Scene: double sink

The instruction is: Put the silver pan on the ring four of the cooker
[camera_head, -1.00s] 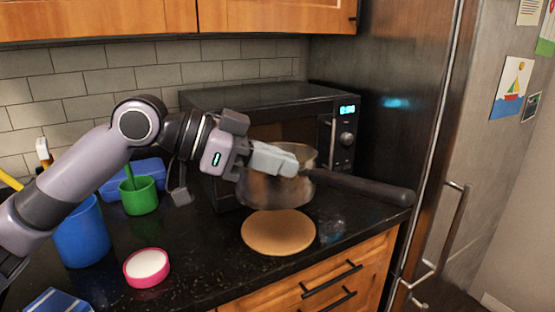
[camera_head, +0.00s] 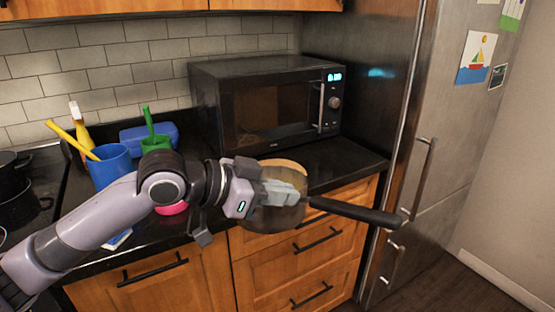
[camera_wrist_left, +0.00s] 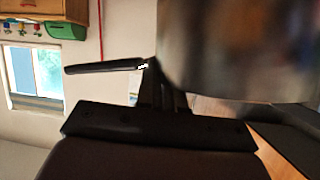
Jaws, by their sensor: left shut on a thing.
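The silver pan (camera_head: 272,218) is held in front of the counter's front edge, with its long dark handle pointing right. My left gripper (camera_head: 283,192) is shut on the pan's rim side. In the left wrist view the pan (camera_wrist_left: 240,50) is a large blurred metal shape at upper right, with its handle to the left. At the head view's left edge, dark pots (camera_head: 18,205) stand on a black surface that looks like the cooker. Ring four cannot be made out. My right gripper is not in view.
A microwave (camera_head: 265,105) stands at the back of the counter. A blue cup (camera_head: 110,168), green cup (camera_head: 155,143), yellow bottle (camera_head: 80,125) and pink-rimmed dish (camera_head: 172,208) stand left of it. A round tan board (camera_head: 285,163) is partly hidden. A steel fridge (camera_head: 455,150) is at right.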

